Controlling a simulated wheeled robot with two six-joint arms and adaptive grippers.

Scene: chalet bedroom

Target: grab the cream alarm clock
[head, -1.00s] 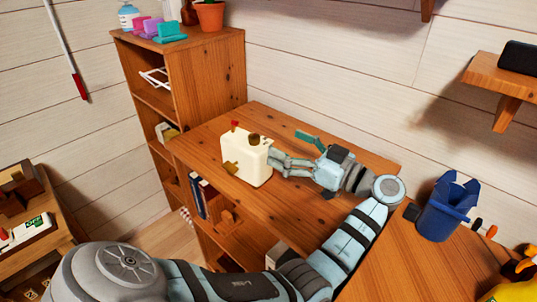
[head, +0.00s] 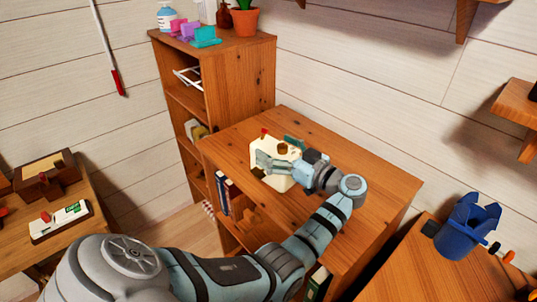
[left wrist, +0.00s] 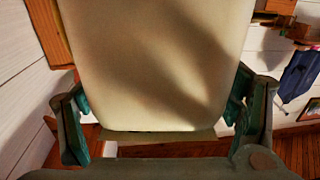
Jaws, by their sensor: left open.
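The cream alarm clock (head: 261,146) is a boxy cream body with a brown knob and a red part showing at its top. It stands on the wooden shelf top and is partly hidden by my left gripper (head: 266,163). That gripper is open, with its fingers at the clock in the head view. In the left wrist view the clock's cream face (left wrist: 155,60) fills the space between the two green-padded fingers of my left gripper (left wrist: 162,112). Whether the pads touch its sides I cannot tell. My right gripper is not in view.
The wooden shelf top (head: 365,170) is clear to the right of the clock. A taller bookcase (head: 245,80) rises behind it at left, carrying a potted plant (head: 245,20) and bottles. A blue bin (head: 463,235) stands on a desk at right.

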